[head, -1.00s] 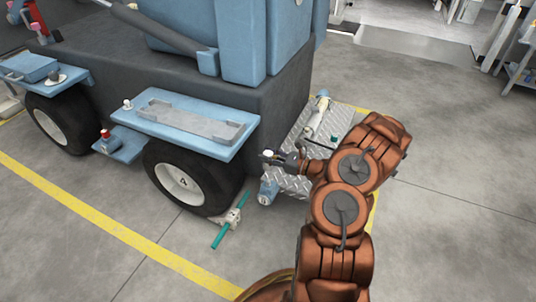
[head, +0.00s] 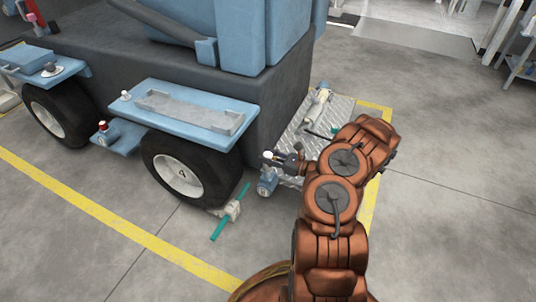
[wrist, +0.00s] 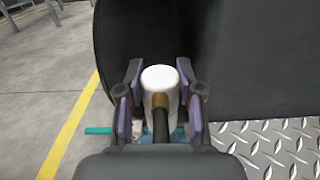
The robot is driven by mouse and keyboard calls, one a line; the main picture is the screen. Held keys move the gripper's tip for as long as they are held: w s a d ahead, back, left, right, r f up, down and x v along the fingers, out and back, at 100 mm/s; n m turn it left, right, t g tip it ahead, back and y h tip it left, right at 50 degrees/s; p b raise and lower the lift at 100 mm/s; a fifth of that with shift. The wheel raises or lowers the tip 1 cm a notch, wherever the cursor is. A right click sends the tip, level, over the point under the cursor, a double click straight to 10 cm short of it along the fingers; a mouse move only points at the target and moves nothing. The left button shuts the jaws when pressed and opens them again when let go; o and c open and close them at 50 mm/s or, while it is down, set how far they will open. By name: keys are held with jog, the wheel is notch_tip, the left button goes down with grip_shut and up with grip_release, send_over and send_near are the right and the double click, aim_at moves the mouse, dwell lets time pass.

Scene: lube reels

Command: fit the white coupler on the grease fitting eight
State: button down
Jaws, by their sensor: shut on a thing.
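The white coupler (wrist: 160,82) is upright between the fingers of my gripper (wrist: 158,95) in the wrist view, with a brown collar and dark hose below it. In the head view the white coupler (head: 267,155) shows as a small pale tip at the end of my gripper (head: 276,159), beside the vehicle's right rear corner. My gripper is shut on the coupler. I cannot make out which fitting is grease fitting eight; no number eight is legible.
The large blue and dark vehicle (head: 275,105) stands close, with a wheel (head: 178,178) and a blue side shelf (head: 190,112). A metal tread plate (head: 340,108) lies right of it. A teal bar (head: 217,229) sticks out by the wheel. Open floor (head: 450,200) lies right.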

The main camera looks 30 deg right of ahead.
jog(key=shift+f+b, duration=0.95)
jog(key=shift+f, duration=1.2)
jog(key=c, duration=0.7)
grip_release()
jog(key=v, duration=1.2)
